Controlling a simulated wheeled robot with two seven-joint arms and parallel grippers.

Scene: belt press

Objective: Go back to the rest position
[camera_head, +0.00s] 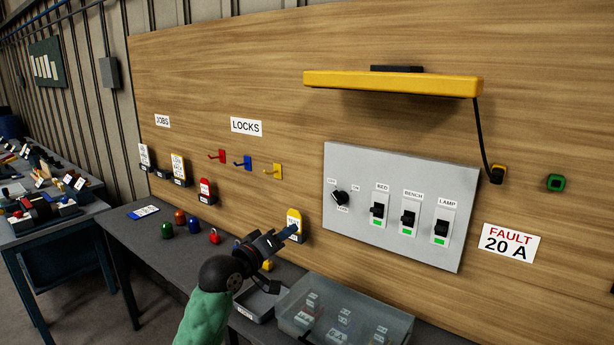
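My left gripper (286,235) is at the lower middle of the head view, at the end of my green-sleeved arm. It is over the grey bench (150,245), in front of the wooden board (400,120). Its dark fingers point right, towards a yellow tag (294,218) in a holder on the board. Whether they touch it, and whether they are open or shut, I cannot tell. A bluish piece shows at the fingertips. My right gripper is not in view.
A grey switch panel (400,180) is on the board, under a yellow lamp (390,82). A clear bin (345,310) and several small padlocks (167,231) are on the bench. Hooks (243,162) stick out from the board. A cluttered table (55,215) stands at the left.

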